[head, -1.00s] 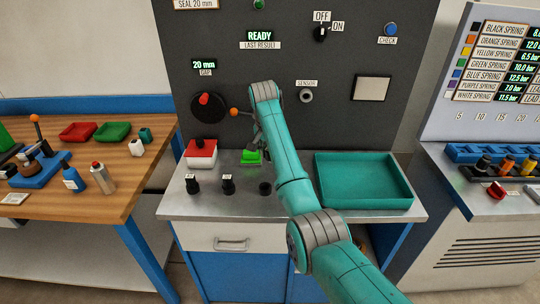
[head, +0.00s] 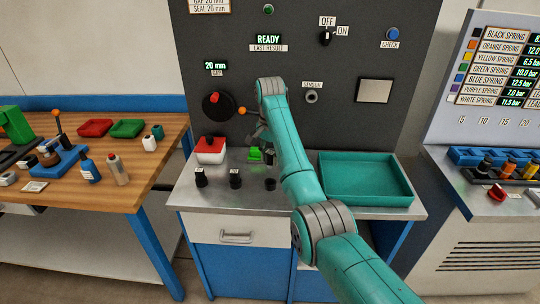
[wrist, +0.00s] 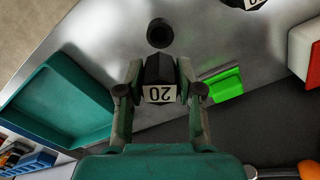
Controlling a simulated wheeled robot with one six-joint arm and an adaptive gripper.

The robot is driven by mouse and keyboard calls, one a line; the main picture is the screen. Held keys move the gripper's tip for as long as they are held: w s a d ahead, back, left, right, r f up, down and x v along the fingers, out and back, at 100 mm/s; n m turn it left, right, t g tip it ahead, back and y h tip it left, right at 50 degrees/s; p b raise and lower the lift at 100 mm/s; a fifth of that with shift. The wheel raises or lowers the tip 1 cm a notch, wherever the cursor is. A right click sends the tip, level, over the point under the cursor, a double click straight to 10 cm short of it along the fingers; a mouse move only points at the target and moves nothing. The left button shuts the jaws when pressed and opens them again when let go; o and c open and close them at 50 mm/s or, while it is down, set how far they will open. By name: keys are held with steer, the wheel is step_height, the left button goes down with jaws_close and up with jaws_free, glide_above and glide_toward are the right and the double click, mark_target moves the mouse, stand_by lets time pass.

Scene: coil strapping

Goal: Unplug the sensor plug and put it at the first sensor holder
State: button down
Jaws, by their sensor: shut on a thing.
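The sensor plug (wrist: 158,72) appears as a black block with a white label reading 20, upside down in the wrist view. My gripper (wrist: 158,90) is shut on it, a finger on each side, above the metal bench. In the head view my gripper (head: 266,142) is small and partly hidden by my arm. The sensor socket (head: 311,97) on the dark panel looks empty.
A teal tray (head: 366,199) sits right of my arm. An orange-tipped lever (head: 241,111) juts from the panel close to my gripper.

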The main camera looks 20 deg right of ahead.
mark_target(270, 167)
steer(key=shift+f, duration=2.6)
steer(key=shift+f, duration=1.6)
steer(key=c, duration=0.7)
jaws_free()
